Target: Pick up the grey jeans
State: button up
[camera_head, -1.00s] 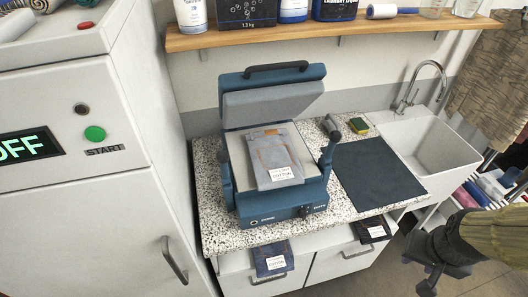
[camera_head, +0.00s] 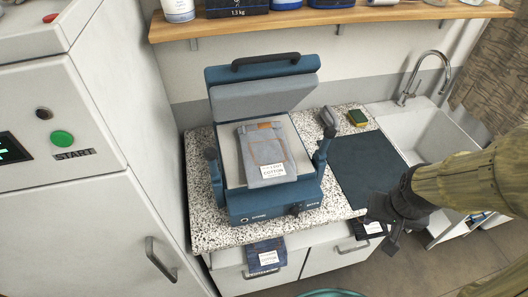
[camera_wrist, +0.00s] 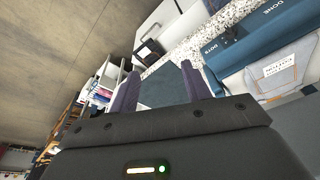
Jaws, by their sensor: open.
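The grey jeans (camera_head: 268,150) lie folded on the lower plate of the blue heat press (camera_head: 262,207), with a white paper label marked COTTON on their front edge. The press lid is up. The jeans also show at the right of the wrist view (camera_wrist: 291,68). My gripper (camera_head: 392,243) is in front of the counter, right of the press and apart from the jeans. In the wrist view its two fingers (camera_wrist: 160,88) stand apart with nothing between them.
A dark mat (camera_head: 366,172) lies right of the press. A sink (camera_head: 420,135) with a tap is beyond it. A grey roller (camera_head: 329,120) and a sponge (camera_head: 357,118) lie at the back. Labelled dark garments (camera_head: 267,255) hang over the drawer fronts. A shelf (camera_head: 330,17) runs above.

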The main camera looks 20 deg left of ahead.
jog(key=shift+o, duration=0.3)
jog(key=w+a+f+n+t+b, duration=0.1)
jog(key=w+a+f, duration=0.2)
jog(key=a, duration=0.2)
jog(key=w+a+f+n+t+y+b, duration=0.1)
jog(key=w+a+f+n+b, duration=0.1)
jog(key=a, duration=0.4)
jog(key=shift+w+f, duration=0.7)
jog(key=shift+f, duration=0.1)
jog(key=s+a+f+n+t+h+b, duration=0.1)
jog(key=a+f+n+t+b, duration=0.35)
jog(key=a, duration=0.45)
jog(key=s+a+f+n+t+h+b, duration=0.1)
jog(key=a+f+n+t+b, duration=0.2)
jog(key=a+f+n, duration=0.4)
jog(key=s+a+r+n+t+h+b, duration=0.1)
jog(key=s+a+t, duration=0.3)
jog(key=s, duration=0.4)
jog(key=shift+s+a+r+n+t+h+b, duration=0.2)
jog(key=shift+s+r+n+t+h+b, duration=0.2)
jog(key=shift+r+t+b, duration=0.35)
jog(key=shift+w+f, duration=0.1)
jog(key=w, duration=0.4)
jog(key=w+d+p, duration=0.1)
jog(key=w, duration=0.3)
jog(key=w+p, duration=0.1)
jog(key=w, duration=0.3)
jog(key=shift+d, duration=0.35)
jog(key=shift+s, duration=0.1)
